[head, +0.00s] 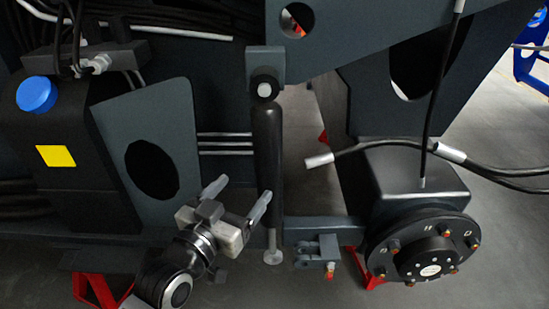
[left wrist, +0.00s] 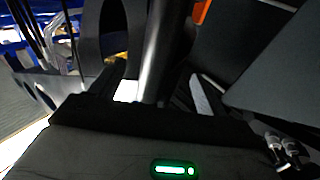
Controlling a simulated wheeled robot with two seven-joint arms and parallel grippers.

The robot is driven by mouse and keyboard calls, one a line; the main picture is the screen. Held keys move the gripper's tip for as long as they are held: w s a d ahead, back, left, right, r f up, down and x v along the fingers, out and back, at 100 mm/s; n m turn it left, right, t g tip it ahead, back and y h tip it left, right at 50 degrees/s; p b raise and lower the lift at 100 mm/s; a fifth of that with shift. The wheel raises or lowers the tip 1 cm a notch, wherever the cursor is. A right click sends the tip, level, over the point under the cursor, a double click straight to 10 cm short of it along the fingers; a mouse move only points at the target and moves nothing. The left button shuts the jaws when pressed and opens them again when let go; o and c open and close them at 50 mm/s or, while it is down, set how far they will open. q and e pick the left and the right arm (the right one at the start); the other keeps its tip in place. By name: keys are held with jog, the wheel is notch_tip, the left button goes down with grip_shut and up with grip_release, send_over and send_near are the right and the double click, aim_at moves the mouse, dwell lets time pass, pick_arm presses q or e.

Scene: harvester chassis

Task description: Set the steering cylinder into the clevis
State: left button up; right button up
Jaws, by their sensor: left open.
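The steering cylinder (head: 267,150) is a black tube hanging almost upright from a pin on the bracket above. Its silver rod end (head: 272,256) points down, left of the clevis. The clevis (head: 318,252) is a small dark fork on the lower beam, with an orange-tipped fitting below it. My left gripper (head: 240,193) is open, just left of the lower cylinder, with its right finger close to the tube. In the left wrist view, a shiny dark tube that looks like the cylinder (left wrist: 162,48) shows between the fingers (left wrist: 162,95). I cannot tell if they touch. My right gripper is out of view.
A wheel hub (head: 430,260) with studs is at the lower right, with black hoses above it. A dark plate (head: 150,115) with an oval hole and a blue-capped tank (head: 36,94) stand left. Red stands are below. Bare floor shows behind the cylinder.

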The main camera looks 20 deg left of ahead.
aim_at(273, 155)
pick_arm(q)
jog(key=w+d, duration=0.1)
jog(key=w, duration=0.7)
jog(key=w+d, duration=0.1)
jog(key=w, duration=0.4)
jog(key=shift+d, duration=0.3)
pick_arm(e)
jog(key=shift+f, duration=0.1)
